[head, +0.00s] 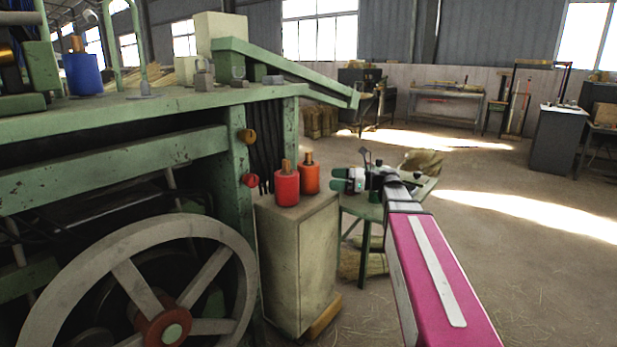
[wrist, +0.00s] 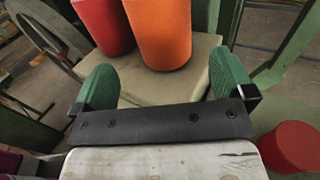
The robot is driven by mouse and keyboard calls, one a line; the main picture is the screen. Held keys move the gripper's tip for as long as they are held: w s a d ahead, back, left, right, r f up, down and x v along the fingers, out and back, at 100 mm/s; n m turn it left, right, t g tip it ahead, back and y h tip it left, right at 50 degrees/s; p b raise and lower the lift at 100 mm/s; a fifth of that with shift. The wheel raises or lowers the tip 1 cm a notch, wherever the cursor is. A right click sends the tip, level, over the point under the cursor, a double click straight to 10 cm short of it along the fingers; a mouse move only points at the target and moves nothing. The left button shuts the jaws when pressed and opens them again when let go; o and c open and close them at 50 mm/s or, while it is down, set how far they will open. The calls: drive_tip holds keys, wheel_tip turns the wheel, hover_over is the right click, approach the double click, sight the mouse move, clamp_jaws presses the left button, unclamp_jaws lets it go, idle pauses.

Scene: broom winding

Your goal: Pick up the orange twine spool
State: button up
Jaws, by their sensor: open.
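The orange twine spool (head: 309,174) stands upright on top of a pale cabinet, just right of and behind a red spool (head: 286,184). In the wrist view the orange spool (wrist: 160,35) stands ahead of my gripper (wrist: 163,85), between the lines of its two green fingers, with its top cut off by the frame. The red spool (wrist: 103,22) is close at its left, in front of the left finger. My gripper (head: 349,180) is open and empty, to the right of the spools and apart from them in the head view.
The cabinet (head: 305,260) stands beside the green machine (head: 120,150) with a large wheel (head: 150,285) at the left. A small green table (head: 365,210) is under my arm. Another red object (wrist: 292,147) is at the lower right in the wrist view. Open floor lies to the right.

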sight(310, 178)
drive_tip(key=a, duration=0.3)
drive_tip(key=w+a, duration=0.1)
drive_tip(key=a, duration=0.5)
drive_tip(key=shift+w+f, duration=0.2)
drive_tip(key=shift+w, duration=0.05)
drive_tip(key=c, duration=1.1)
